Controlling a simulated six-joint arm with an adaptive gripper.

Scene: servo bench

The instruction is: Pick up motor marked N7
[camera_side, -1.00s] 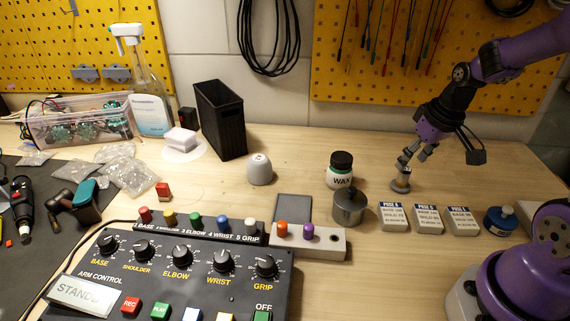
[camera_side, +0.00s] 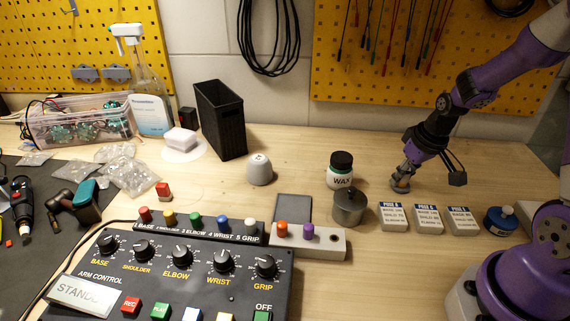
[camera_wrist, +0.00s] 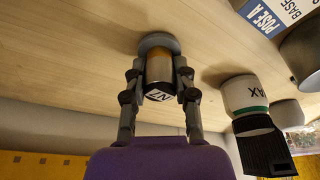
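The motor (camera_wrist: 159,77) is a small cylinder with a tan body and a dark end that bears a white label, its marking inverted in the wrist view and consistent with N7. It stands upright on a round grey base (camera_wrist: 158,42); the base also shows in the side view (camera_side: 400,189). My gripper (camera_wrist: 160,68) points down over the motor, with one finger on each side of it. The fingers are spread about the motor's width; a firm grip does not show. In the side view my gripper (camera_side: 401,178) hides most of the motor.
A WAX jar (camera_side: 340,171) and a metal canister (camera_side: 349,208) stand left of the motor. Several white labelled boxes (camera_side: 428,219) and a blue bottle (camera_side: 500,221) sit in front and to the right. The bench behind the motor is clear.

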